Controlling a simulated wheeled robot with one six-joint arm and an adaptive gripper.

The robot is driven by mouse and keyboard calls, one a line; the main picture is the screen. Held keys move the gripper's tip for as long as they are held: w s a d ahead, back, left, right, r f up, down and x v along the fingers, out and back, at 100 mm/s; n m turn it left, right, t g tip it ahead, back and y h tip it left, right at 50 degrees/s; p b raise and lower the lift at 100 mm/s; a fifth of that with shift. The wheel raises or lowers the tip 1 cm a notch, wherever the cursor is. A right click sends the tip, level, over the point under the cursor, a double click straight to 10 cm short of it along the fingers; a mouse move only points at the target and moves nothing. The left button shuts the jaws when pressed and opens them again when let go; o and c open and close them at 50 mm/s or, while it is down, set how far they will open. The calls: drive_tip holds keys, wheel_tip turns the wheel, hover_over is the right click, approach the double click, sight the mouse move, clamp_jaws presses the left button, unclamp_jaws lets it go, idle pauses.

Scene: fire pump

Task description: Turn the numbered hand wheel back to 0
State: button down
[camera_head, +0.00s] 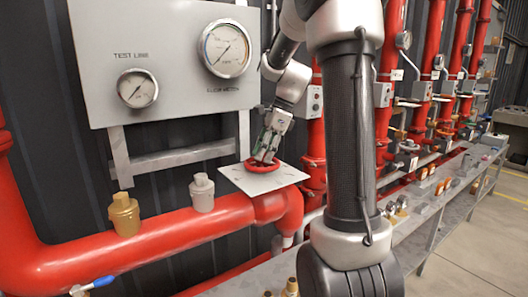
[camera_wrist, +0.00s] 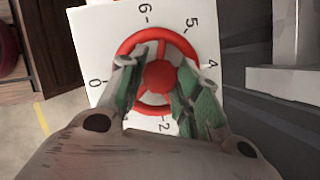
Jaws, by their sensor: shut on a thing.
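The red hand wheel (camera_head: 262,165) sits on a white square dial plate (camera_head: 285,177) above the large red pipe. In the wrist view the wheel (camera_wrist: 159,112) has a red hub (camera_wrist: 158,77) and spokes. The dial plate (camera_wrist: 95,30) shows the black numbers 0, 2, 4, 5 and 6 around it; other marks are hidden by my fingers. My gripper (camera_head: 265,157) reaches down onto the wheel. In the wrist view my gripper (camera_wrist: 157,72) has its green-padded fingers on either side of the hub, shut on the wheel. I cannot tell which number the wheel stands at.
A grey panel with two gauges (camera_head: 227,48) stands behind the wheel. Brass (camera_head: 124,214) and grey (camera_head: 202,192) fittings rise from the red pipe (camera_head: 130,250) at left. Red vertical pipes and a grey bench (camera_head: 420,215) with small parts lie right.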

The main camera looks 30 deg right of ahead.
drive_tip(key=m, duration=0.3)
drive_tip(key=m+t+h, duration=0.1)
drive_tip(key=shift+s+a+f, duration=0.1)
drive_tip(key=shift+s+f, duration=0.1)
drive_tip(key=shift+f, duration=0.05)
drive_tip(key=m, duration=0.3)
drive_tip(key=shift+s+a+t+h, duration=0.1)
drive_tip(key=shift+a+t+h, duration=0.05)
drive_tip(key=shift+t+h, duration=0.25)
drive_tip(key=m+h, duration=0.1)
drive_tip(key=m, duration=0.4)
drive_tip(key=shift+t+h, duration=0.4)
drive_tip(key=c, duration=1.1)
unclamp_jaws()
drive_tip(key=shift+c, duration=0.2)
